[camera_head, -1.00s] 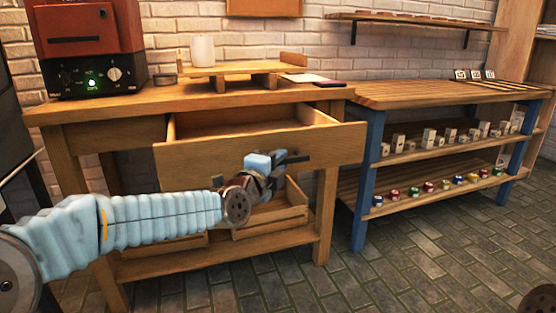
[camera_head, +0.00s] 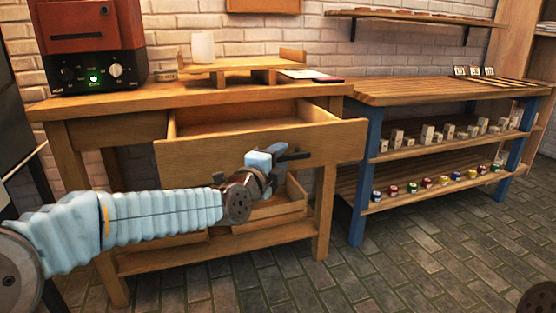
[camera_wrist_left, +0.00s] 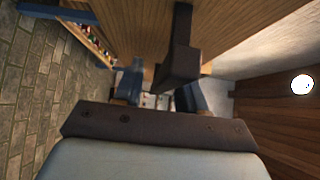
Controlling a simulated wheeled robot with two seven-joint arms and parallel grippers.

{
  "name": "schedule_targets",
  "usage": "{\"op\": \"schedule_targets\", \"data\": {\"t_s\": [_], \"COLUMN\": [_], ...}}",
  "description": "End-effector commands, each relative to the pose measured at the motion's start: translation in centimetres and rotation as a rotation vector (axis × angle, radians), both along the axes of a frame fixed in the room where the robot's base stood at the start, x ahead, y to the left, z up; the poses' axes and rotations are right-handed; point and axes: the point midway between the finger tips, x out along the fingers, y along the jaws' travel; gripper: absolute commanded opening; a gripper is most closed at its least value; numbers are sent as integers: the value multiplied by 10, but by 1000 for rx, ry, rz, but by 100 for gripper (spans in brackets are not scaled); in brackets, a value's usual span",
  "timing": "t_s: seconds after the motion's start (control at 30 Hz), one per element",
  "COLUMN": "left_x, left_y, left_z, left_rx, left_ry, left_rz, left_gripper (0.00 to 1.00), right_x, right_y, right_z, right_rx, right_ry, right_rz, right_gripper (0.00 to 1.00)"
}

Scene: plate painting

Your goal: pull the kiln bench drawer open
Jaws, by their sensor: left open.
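The kiln bench (camera_head: 130,100) has its drawer (camera_head: 200,155) pulled out, with the open inside showing behind the front panel. My left gripper (camera_head: 282,158) is at the outer face of the drawer front, near its middle. It is open. In the left wrist view, the drawer front (camera_wrist_left: 150,25) fills the upper middle, and a dark handle bar (camera_wrist_left: 180,55) stands out from it, close to the blue fingers (camera_wrist_left: 160,92). I cannot tell whether the fingers touch the handle. The gripper hides part of the handle in the head view.
A red kiln (camera_head: 90,45) with a green light, a white cup (camera_head: 203,48) and a small wooden stand (camera_head: 240,68) are on the bench top. A blue-legged shelf (camera_head: 360,185) with small blocks and paint pots stands to the right. The tiled floor (camera_head: 400,270) in front is clear.

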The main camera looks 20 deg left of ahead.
Motion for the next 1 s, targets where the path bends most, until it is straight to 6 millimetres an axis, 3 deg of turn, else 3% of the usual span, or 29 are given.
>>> {"op": "schedule_targets", "data": {"t_s": [0.17, 0.5, 0.7, 1.0], "left_x": [-10, -87, -123, -136], "left_y": [2, 18, 24, 26], "left_z": [1, 1, 1, 0], "left_rx": [1, 0, 0, 0], "left_ry": [-1, -4, -3, 1], "left_rz": [0, 3, 1, 0], "left_gripper": [40, 40, 40, 40], "right_x": [0, 0, 0, 0], "right_y": [0, 0, 0, 0], "right_z": [0, -3, -4, -4], "right_rx": [0, 1, 1, 1], "right_ry": [0, 1, 1, 1], "right_rz": [0, 0, 0, 0], "right_gripper": [43, 43, 43, 43]}}
